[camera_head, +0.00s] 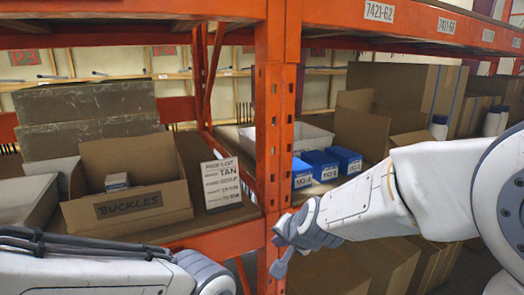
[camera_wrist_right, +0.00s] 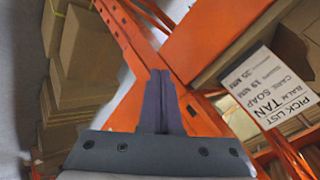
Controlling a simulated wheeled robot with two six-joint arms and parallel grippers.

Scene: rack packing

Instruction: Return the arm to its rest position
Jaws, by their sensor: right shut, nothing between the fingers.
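My right arm (camera_head: 365,200) comes in from the right of the head view, in front of the shelf. My right gripper (camera_head: 279,262) points down in front of the orange upright. In the right wrist view my right gripper (camera_wrist_right: 161,90) shows its two dark fingers shut together with nothing between them. Part of my left arm (camera_head: 90,272) shows at the lower left of the head view; its gripper is out of view.
An orange rack upright (camera_head: 275,110) stands behind my right gripper. The "BUCKLES" box (camera_head: 128,204) with a small white box (camera_head: 117,182) inside sits on the left shelf, beside a pick list card (camera_head: 221,183). Blue boxes (camera_head: 319,165) stand right of the upright.

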